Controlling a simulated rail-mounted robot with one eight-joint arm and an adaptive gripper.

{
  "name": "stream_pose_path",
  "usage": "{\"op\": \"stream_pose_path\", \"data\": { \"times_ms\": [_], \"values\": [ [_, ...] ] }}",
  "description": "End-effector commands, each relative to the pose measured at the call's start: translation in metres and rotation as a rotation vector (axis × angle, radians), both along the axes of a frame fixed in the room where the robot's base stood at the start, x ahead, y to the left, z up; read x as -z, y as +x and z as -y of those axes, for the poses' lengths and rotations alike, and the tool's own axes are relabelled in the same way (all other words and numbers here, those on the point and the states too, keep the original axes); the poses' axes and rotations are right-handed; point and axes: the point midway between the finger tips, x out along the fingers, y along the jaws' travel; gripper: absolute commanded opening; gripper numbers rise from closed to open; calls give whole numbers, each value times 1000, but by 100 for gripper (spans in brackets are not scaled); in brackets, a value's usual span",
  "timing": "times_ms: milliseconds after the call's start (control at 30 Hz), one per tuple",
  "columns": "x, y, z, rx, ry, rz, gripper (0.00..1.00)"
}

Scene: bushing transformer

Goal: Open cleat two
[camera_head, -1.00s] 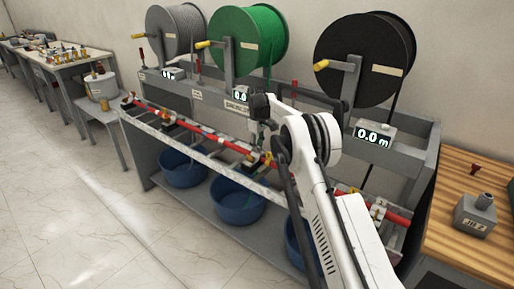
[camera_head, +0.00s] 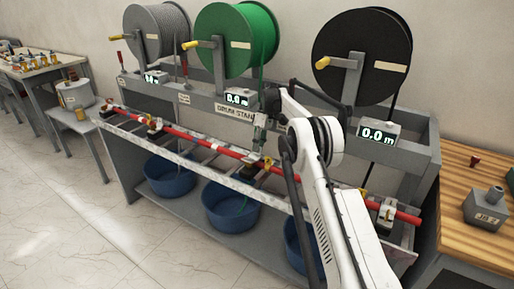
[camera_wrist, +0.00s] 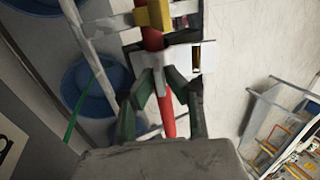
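A red bar (camera_head: 205,140) runs along the front rail of the drum stand, with several cleats on it. My gripper (camera_head: 260,146) points down at a cleat near the bar's middle. In the wrist view, my gripper's dark green fingers (camera_wrist: 158,84) sit on either side of the red bar (camera_wrist: 167,112), at a white cleat (camera_wrist: 180,58) with a yellow part (camera_wrist: 153,16) beyond it. A pale piece shows between the fingertips; I cannot tell whether they grip it. Which cleat is number two cannot be read.
Grey, green (camera_head: 236,38) and black (camera_head: 361,55) cable drums stand behind the bar. Blue tubs (camera_head: 229,211) sit on the lower shelf. A wooden table (camera_head: 465,235) with a grey box (camera_head: 485,208) is at right. The floor at left is clear.

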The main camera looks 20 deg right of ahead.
Motion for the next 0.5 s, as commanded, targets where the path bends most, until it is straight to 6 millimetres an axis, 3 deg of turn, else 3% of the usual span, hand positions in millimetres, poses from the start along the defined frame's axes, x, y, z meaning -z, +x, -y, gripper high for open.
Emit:
{"op": "stream_pose_path", "data": {
  "times_ms": [100,367,500],
  "values": [
    [0,0,0,0,-1,-1,27],
    [-1,0,0,0,-1,-1,27],
    [-12,0,0,0,-1,-1,27]
  ]
}}
